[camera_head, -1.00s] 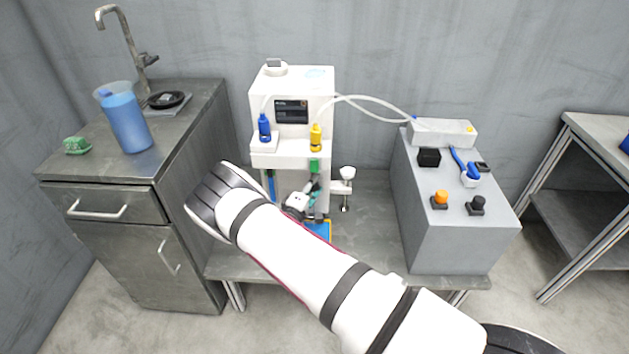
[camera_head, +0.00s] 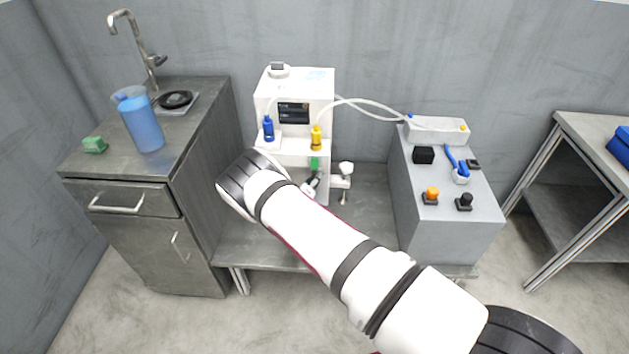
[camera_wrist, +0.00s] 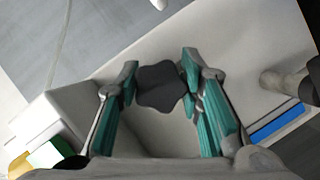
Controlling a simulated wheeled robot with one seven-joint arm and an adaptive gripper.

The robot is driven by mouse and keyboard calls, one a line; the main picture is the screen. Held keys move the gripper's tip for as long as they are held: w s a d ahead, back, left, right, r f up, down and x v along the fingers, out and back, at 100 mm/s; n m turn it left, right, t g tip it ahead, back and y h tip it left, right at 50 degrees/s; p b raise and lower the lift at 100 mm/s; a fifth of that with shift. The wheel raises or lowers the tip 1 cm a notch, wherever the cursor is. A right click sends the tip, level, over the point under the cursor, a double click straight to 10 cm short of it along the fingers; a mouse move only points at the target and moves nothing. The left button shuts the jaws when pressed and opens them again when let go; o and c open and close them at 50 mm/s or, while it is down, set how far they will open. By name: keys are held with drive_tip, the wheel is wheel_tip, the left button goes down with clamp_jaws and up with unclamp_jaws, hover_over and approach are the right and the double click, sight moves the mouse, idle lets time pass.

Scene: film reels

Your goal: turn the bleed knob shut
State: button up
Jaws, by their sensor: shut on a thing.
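The bleed knob (camera_wrist: 160,86) is a dark grey, lobed knob on the white machine (camera_head: 293,92), seen in the middle of the wrist view. My gripper (camera_wrist: 159,84) has its teal-padded fingers on the left and right sides of the knob and is shut on it. In the head view, my gripper (camera_head: 313,184) is low at the machine's front, mostly behind my own forearm. The knob itself is hidden there.
Blue (camera_head: 268,128) and yellow (camera_head: 316,138) bottles sit on the machine's ledge. A grey console (camera_head: 450,215) is farther right. A sink cabinet (camera_head: 130,235) with a blue jug (camera_head: 143,122) stands left.

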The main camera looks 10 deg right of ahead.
idle(0.3)
drive_tip(key=o, duration=1.2)
drive_tip(key=v, duration=1.2)
drive_tip(key=shift+f, duration=0.15)
